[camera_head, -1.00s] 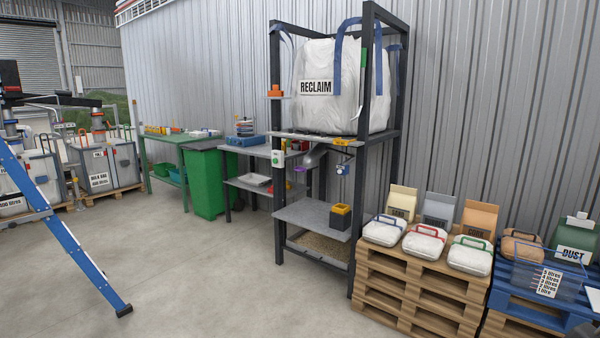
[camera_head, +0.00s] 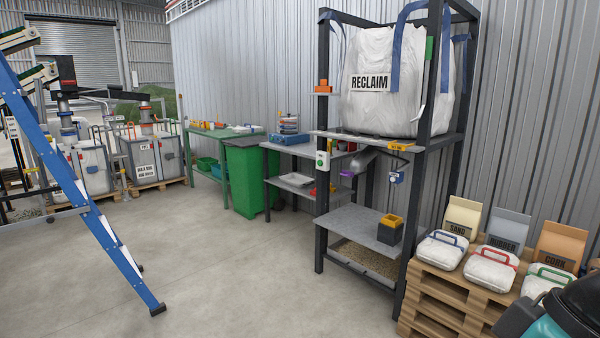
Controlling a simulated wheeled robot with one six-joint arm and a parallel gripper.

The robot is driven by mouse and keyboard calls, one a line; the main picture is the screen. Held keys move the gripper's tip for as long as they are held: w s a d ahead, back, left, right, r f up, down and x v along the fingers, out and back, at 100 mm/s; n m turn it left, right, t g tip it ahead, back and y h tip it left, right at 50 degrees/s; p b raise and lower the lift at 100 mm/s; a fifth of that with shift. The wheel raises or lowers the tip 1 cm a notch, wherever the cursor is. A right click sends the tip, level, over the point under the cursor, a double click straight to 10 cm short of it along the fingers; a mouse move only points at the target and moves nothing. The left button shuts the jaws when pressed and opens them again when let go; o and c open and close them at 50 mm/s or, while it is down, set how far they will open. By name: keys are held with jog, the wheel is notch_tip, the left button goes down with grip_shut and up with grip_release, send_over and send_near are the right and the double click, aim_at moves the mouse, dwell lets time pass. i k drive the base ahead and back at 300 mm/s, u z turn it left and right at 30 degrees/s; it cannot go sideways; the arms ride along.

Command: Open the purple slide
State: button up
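The purple slide (camera_head: 347,174) is a small purple piece at the outlet of a grey spout (camera_head: 362,162), under the white RECLAIM bag (camera_head: 395,95). The bag hangs in a dark steel frame (camera_head: 321,210). The slide is small in the head view, and I cannot tell how far it is drawn out. My gripper is not in view.
A grey shelf (camera_head: 355,222) with a black and yellow box (camera_head: 390,230) is below the spout. A pallet stack (camera_head: 450,295) with sacks stands right of the frame. A blue ladder (camera_head: 90,205) is at left. A dark and teal shape, unclear, fills the bottom right corner. Floor in front is clear.

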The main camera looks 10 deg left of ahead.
aim_at(347, 172)
jog(key=u, duration=0.35)
jog(key=i, duration=3.25)
jog(key=z, duration=0.45)
